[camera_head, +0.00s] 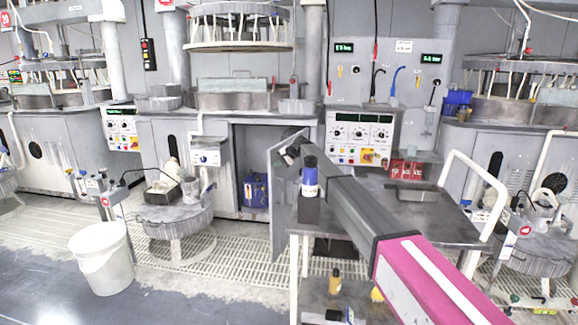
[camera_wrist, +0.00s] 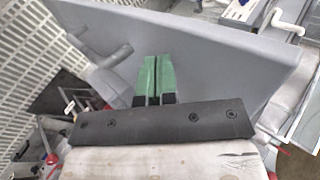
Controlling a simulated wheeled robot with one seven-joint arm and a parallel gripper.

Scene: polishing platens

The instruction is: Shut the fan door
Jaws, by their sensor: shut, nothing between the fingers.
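The grey fan door (camera_head: 283,205) stands open, swung out from a dark cabinet opening (camera_head: 243,160) below the machine's counter. My gripper (camera_head: 290,153) is by the upper part of the door, and its fingertips are hard to make out there. In the wrist view, my gripper's green fingers (camera_wrist: 152,62) are shut and empty. They lie in front of a large grey panel (camera_wrist: 215,65), which looks like the door. I cannot tell whether they touch it. Grey rod-like parts (camera_wrist: 105,58) stick out left of the fingers.
A blue container (camera_head: 256,190) sits inside the cabinet. A blue-labelled bottle (camera_head: 310,178) stands on a dark block beside my arm, on a table (camera_head: 450,226) at the right. A round stand (camera_head: 178,218) and white bucket (camera_head: 101,262) are left. Grating between the stand and door is clear.

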